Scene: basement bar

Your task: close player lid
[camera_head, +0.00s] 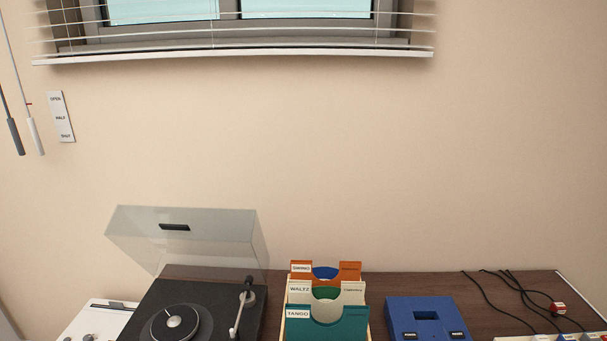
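A record player (205,310) with a dark top stands at the lower left on a brown surface. It has a round platter (174,323) and a pale tonearm (240,310) on its right side. Its clear lid (190,240) is raised and tilted at the back, with a small dark handle or label (174,227) on it. The front of the player is cut off by the lower picture edge. Neither of my grippers shows in this view.
Right of the player stands a holder with orange, cream and teal record dividers (327,322). Further right are a blue box (427,318) and dark cables (520,290). A white device (98,320) sits to the left.

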